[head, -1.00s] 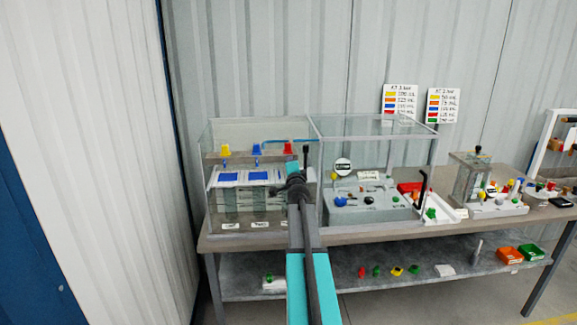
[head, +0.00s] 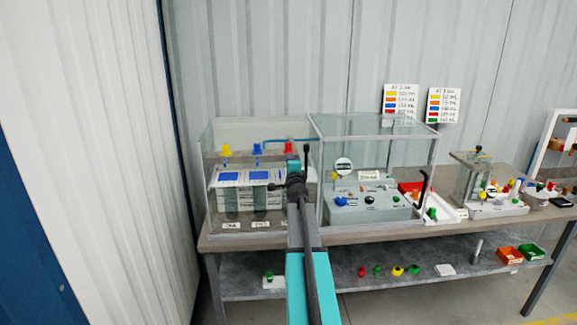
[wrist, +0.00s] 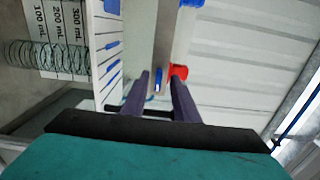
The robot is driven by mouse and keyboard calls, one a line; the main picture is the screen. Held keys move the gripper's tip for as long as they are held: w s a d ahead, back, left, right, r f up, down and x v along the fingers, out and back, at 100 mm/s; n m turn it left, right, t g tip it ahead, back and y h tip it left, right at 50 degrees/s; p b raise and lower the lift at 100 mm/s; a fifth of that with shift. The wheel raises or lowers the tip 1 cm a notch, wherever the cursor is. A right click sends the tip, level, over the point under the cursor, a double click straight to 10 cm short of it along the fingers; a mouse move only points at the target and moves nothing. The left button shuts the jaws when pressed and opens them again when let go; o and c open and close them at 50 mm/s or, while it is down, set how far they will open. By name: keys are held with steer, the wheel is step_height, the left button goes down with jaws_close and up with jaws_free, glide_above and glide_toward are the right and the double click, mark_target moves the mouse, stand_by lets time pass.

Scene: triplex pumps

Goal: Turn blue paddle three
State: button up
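A row of yellow, blue and red funnels (head: 257,148) stands over the left glass tank. Small blue paddles show under the yellow one (head: 226,162) and the blue one (head: 257,163); the spot under the red one is hidden behind my arm. In the wrist view my gripper (wrist: 160,82) has its two dark fingers apart. A small blue paddle (wrist: 158,84) on a grey bar shows between the fingertips, with gaps at its sides. A red funnel (wrist: 179,72) is just beyond the right fingertip. I cannot tell whether a finger touches the paddle.
White measuring containers with volume labels (wrist: 62,25) and a coiled spring-like tube (wrist: 40,58) lie left in the wrist view. Glass walls enclose the tank. A grey control box (head: 372,208) stands to the right on the bench (head: 260,243). Two colour charts hang behind.

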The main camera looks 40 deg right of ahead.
steer(key=shift+s+d, duration=0.1)
steer(key=shift+s, duration=0.05)
steer(key=shift+s+f, duration=0.1)
steer(key=v, duration=1.3)
steer(key=shift+s+a+b, duration=0.15)
steer(key=shift+a+b, duration=0.15)
steer(key=shift+b, duration=0.15)
stand_by(0.3)
stand_by(0.5)
